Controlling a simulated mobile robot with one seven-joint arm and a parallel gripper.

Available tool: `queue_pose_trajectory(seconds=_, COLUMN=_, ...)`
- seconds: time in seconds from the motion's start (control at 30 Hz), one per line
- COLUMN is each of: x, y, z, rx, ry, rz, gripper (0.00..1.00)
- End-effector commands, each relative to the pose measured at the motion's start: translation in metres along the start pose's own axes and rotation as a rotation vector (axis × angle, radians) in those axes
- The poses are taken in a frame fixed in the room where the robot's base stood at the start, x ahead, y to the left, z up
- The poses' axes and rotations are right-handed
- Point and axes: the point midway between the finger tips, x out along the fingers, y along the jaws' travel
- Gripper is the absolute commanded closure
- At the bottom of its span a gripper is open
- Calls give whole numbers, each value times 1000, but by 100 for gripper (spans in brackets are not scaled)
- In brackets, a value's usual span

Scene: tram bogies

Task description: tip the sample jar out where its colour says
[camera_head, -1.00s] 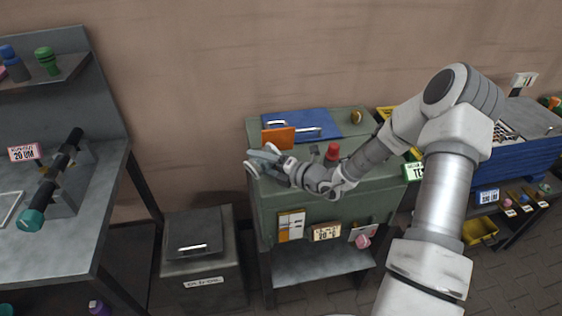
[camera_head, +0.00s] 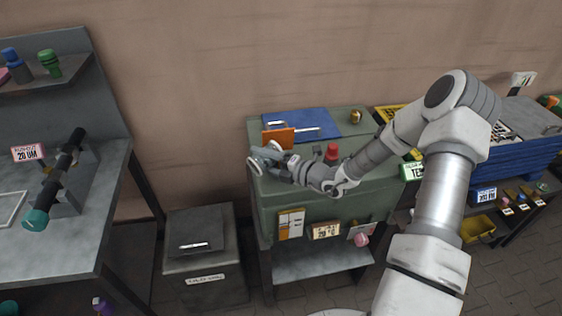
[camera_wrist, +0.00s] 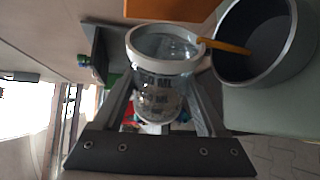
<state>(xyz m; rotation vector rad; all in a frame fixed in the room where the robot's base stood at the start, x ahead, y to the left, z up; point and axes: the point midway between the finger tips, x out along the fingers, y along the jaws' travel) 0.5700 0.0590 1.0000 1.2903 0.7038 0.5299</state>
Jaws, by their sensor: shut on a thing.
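My gripper (camera_head: 266,157) is over the left end of the green bench, beside an orange block. In the wrist view its fingers (camera_wrist: 160,95) are shut on a clear jar (camera_wrist: 160,60) with a pale rim and dark volume marks. The jar's mouth faces the top of that picture. Its content looks clear to greyish, and I cannot tell its colour surely. A dark grey cup (camera_wrist: 262,75) with a pale rim is just right of the jar. In the head view the jar is hard to make out.
The green bench (camera_head: 285,205) carries a blue mat (camera_head: 340,119), the orange block (camera_head: 278,138), a red-topped item (camera_head: 332,152) and a brass item (camera_head: 356,116). A grey lidded bin (camera_head: 203,272) stands to its left. A workbench (camera_head: 85,235) stands at far left.

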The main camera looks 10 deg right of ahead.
Motion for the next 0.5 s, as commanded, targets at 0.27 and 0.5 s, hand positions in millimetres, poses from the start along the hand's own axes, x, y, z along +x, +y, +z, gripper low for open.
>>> queue_pose_trajectory(seconds=0.27, x=0, y=3, z=1, rx=30, ry=3, rz=11, gripper=90)
queue_pose_trajectory(seconds=0.5, x=-1, y=4, z=2, rx=55, ry=8, rz=18, gripper=90)
